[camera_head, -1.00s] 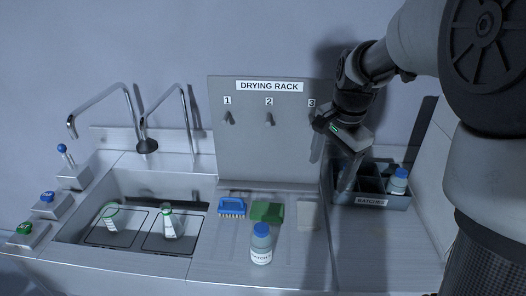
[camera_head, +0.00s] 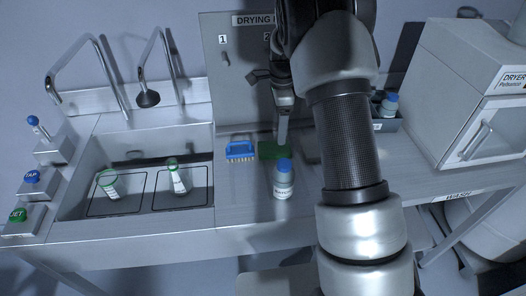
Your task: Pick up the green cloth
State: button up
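The green cloth (camera_head: 267,151) lies flat on the counter, between the blue brush and a pale piece that my arm partly hides. My gripper (camera_head: 282,141) points down over the right part of the cloth, its fingertips close to the cloth. Whether they touch it cannot be told. The fingers are seen nearly edge-on, so their opening does not show. The right edge of the cloth is partly covered by the gripper and the bottle cap.
A blue-capped bottle (camera_head: 284,180) stands just in front of the cloth. The blue brush (camera_head: 240,151) lies left of it. The drying rack (camera_head: 236,75) rises behind. A dryer (camera_head: 465,100) stands right.

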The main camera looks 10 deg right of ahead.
aim_at(274, 148)
jog(key=shift+w+a+f, duration=0.15)
jog(key=shift+a+f, duration=0.2)
jog(key=shift+f, duration=0.3)
jog(key=f, duration=0.5)
jog(key=f+p, duration=0.1)
jog(key=f, duration=0.1)
jog(key=shift+a+f, duration=0.2)
jog(key=shift+a, duration=0.05)
jog(key=c, duration=1.1)
jog(key=shift+r, duration=0.2)
